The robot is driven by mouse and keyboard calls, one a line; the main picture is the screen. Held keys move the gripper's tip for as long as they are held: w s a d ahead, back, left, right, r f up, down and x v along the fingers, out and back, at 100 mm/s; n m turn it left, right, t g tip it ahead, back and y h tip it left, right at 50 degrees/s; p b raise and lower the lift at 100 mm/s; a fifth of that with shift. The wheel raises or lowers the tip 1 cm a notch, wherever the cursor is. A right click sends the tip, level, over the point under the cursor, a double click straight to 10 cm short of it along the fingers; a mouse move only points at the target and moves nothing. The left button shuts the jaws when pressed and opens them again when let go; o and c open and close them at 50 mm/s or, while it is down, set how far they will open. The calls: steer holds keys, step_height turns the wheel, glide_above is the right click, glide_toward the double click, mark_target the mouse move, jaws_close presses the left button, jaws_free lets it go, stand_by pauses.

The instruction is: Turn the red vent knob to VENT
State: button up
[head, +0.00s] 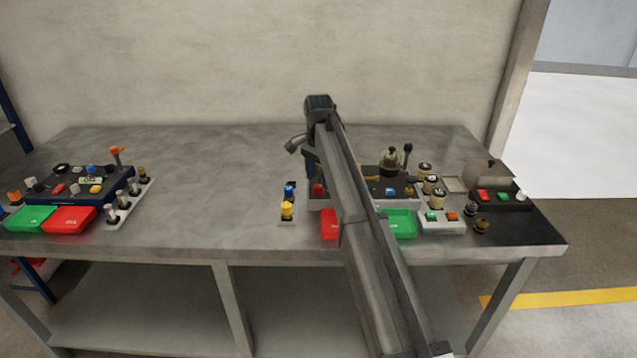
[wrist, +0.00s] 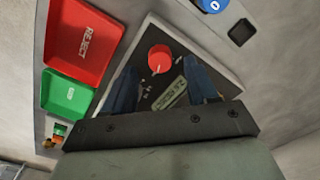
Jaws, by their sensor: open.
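The red vent knob (wrist: 159,58) is a round red cap on a dark panel (wrist: 150,90) in the wrist view. A small white mark shows at its lower edge; the position lettering beside it is too small to read. In the head view the red knob (head: 319,190) shows just below my gripper (head: 311,172). In the wrist view my gripper (wrist: 160,66) is open, with one blue finger on each side of the knob in the picture. I see no contact, and the gap in depth cannot be told.
A red REJECT tray (wrist: 83,38) and a green tray (wrist: 67,95) lie beside the panel. Blue and yellow knobs (head: 287,206) stand to its left. A black lever (head: 407,153) rises to the right. Another control panel (head: 75,187) is at far left, with bare table between.

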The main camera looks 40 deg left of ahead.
mark_target(318, 189)
steer(key=shift+f, duration=1.35)
steer(key=shift+c, duration=0.4)
steer(key=c, duration=1)
